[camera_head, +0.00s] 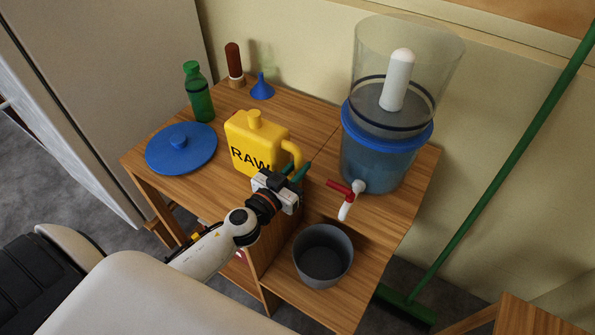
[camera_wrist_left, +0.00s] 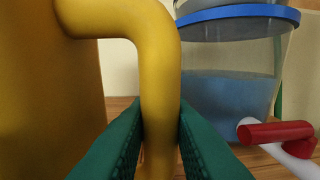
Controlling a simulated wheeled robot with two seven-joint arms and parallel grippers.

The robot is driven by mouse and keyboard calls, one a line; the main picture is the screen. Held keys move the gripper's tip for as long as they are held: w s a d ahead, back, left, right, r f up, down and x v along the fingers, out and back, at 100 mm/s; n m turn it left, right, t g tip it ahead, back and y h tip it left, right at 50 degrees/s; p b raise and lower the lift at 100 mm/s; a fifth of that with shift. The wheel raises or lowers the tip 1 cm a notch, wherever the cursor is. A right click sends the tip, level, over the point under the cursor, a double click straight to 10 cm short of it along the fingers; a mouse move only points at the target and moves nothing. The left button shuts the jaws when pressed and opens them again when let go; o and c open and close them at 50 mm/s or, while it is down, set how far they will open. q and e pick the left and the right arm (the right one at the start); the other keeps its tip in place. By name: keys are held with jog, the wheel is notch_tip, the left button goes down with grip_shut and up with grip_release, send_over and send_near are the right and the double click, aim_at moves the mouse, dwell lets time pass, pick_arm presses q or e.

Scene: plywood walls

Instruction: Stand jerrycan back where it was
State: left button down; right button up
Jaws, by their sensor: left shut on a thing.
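The yellow jerrycan (camera_head: 252,142), marked "RAW", stands upright on the wooden table top (camera_head: 222,203), left of the water filter. I cannot tell whether its base bears fully on the wood. Its handle faces right, toward the filter. My left gripper (camera_head: 297,174) is at this handle. In the left wrist view the green fingers (camera_wrist_left: 160,138) are shut on the handle (camera_wrist_left: 160,75), one on each side of its upright part. The jerrycan's body (camera_wrist_left: 50,90) fills the left of that view. My right gripper is not in view.
The water filter (camera_head: 386,165) with its red-handled tap (camera_head: 345,190) stands close to the right. A blue lid (camera_head: 181,150), green bottle (camera_head: 198,95), blue funnel (camera_head: 262,88) and brown-topped object (camera_head: 234,62) are left and behind. A grey bucket (camera_head: 322,258) sits on the lower shelf.

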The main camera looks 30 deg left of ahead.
pick_arm(q)
jog(key=shift+r, duration=0.1)
jog(key=shift+f, duration=0.25)
jog(key=c, duration=1.3)
grip_release()
jog(key=shift+r, duration=0.1)
jog(key=shift+r, duration=0.25)
jog(key=s+a+b, duration=0.1)
jog(key=s+b, duration=0.2)
jog(key=s, duration=0.9)
jog(key=shift+a, duration=0.3)
